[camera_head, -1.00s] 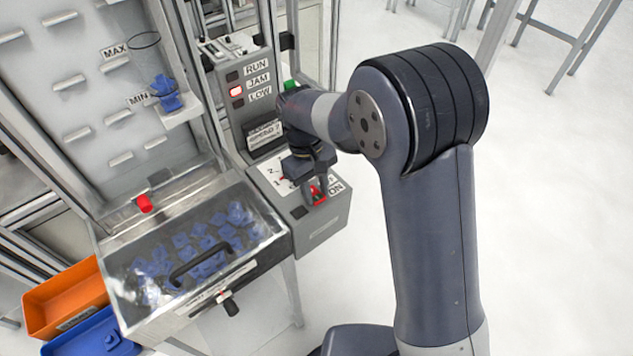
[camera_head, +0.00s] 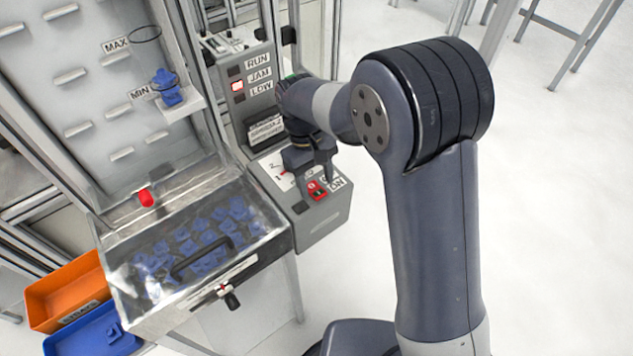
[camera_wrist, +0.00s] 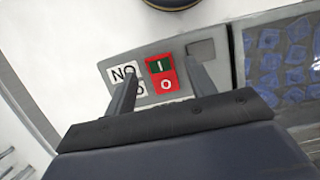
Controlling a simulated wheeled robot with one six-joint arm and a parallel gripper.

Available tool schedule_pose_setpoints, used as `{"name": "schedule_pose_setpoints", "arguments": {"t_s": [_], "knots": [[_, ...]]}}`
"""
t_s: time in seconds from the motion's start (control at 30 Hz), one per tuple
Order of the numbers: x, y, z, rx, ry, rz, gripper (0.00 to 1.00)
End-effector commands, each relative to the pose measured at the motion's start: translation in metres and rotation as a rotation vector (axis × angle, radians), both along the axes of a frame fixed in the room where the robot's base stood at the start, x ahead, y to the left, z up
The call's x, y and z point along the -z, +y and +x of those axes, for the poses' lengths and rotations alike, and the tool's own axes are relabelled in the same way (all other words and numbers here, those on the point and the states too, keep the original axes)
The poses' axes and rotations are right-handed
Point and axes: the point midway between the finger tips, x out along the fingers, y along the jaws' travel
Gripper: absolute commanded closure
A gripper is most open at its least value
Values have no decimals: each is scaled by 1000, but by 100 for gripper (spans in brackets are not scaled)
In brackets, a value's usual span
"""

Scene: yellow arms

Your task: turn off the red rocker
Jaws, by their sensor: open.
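The red rocker (camera_head: 317,190) sits on the sloped grey control box, beside a white label with OFF and ON partly readable. In the wrist view the rocker (camera_wrist: 161,76) shows a dark green half marked I and a red half marked O. I cannot tell which half is pressed in. My gripper (camera_head: 322,166) is just above the rocker in the head view, apart from it as far as I can see. In the wrist view the two fingers of my gripper (camera_wrist: 162,72) are spread, with the rocker showing between them and nothing held.
A lamp panel (camera_head: 251,80) behind has its JAM lamp lit red. A clear-lidded bin (camera_head: 265,262) with blue parts and a black handle stands left of the control box. Orange (camera_head: 62,290) and blue (camera_head: 92,335) crates lie lower left. Open floor is on the right.

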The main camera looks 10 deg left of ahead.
Motion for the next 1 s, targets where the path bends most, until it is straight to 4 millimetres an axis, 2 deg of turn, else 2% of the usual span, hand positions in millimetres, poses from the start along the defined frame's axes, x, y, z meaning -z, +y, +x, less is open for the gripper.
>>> {"name": "schedule_pose_setpoints", "arguments": {"t_s": [0.3,0.5,0.67,1.0], "knots": [[-61,13,11,0,-4,3,47],[-86,18,15,-1,-2,2,47],[-93,19,16,-1,0,1,47],[-93,19,16,-1,0,1,47]]}}
